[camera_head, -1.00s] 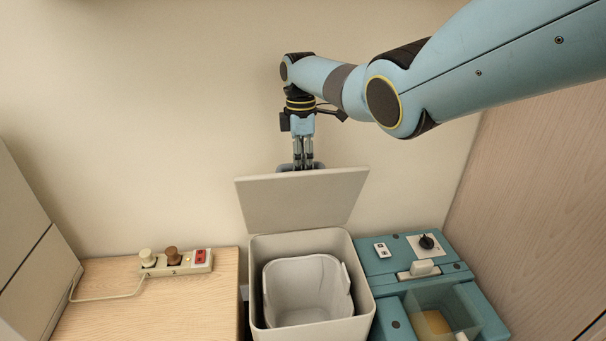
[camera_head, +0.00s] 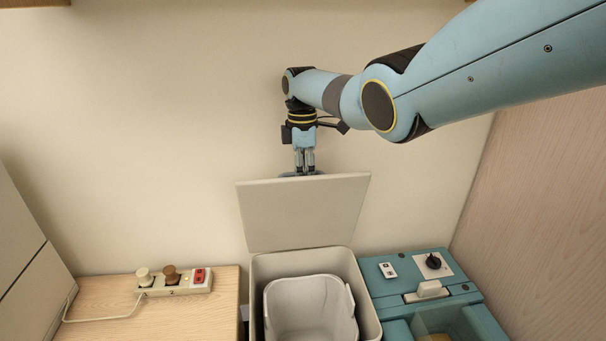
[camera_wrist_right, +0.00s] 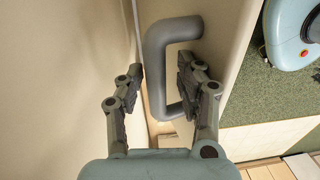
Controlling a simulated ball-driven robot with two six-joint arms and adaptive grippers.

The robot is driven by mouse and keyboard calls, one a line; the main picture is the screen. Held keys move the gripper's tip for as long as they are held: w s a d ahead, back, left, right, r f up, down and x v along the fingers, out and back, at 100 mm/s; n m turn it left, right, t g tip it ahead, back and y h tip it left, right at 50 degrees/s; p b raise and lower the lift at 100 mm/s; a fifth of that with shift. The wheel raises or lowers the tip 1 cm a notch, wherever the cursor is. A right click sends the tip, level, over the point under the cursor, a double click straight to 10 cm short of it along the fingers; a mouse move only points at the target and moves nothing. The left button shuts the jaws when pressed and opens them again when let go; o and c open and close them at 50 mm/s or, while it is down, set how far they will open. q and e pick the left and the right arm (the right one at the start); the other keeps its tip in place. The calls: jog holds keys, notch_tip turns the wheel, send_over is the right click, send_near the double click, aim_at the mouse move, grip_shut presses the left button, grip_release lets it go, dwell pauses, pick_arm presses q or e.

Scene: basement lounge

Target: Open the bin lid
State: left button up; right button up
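The bin (camera_head: 366,300) stands below the wall with its pale grey lid (camera_head: 305,212) swung up, standing steeply at the back edge. A light inner bucket (camera_head: 312,308) shows in the open top. My right gripper (camera_head: 305,172) points down between the lid's upper edge and the wall, its fingertips partly hidden by the lid. In the right wrist view its fingers (camera_wrist_right: 160,92) are apart, with one bar of the lid's grey handle (camera_wrist_right: 155,75) between them and visible gaps. My left gripper is out of view.
A wooden cabinet top (camera_head: 105,312) with a power strip (camera_head: 175,284) is close on the left of the bin. The beige wall is right behind the lid and my right gripper.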

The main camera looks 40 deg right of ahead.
jog(key=shift+r, duration=0.35)
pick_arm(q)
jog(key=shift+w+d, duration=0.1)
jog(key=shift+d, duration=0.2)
pick_arm(e)
jog(key=r, duration=1.1)
jog(key=shift+w+d+r, duration=0.25)
jog(key=shift+w+r, duration=0.05)
jog(key=shift+w, duration=0.1)
jog(key=shift+c, duration=0.2)
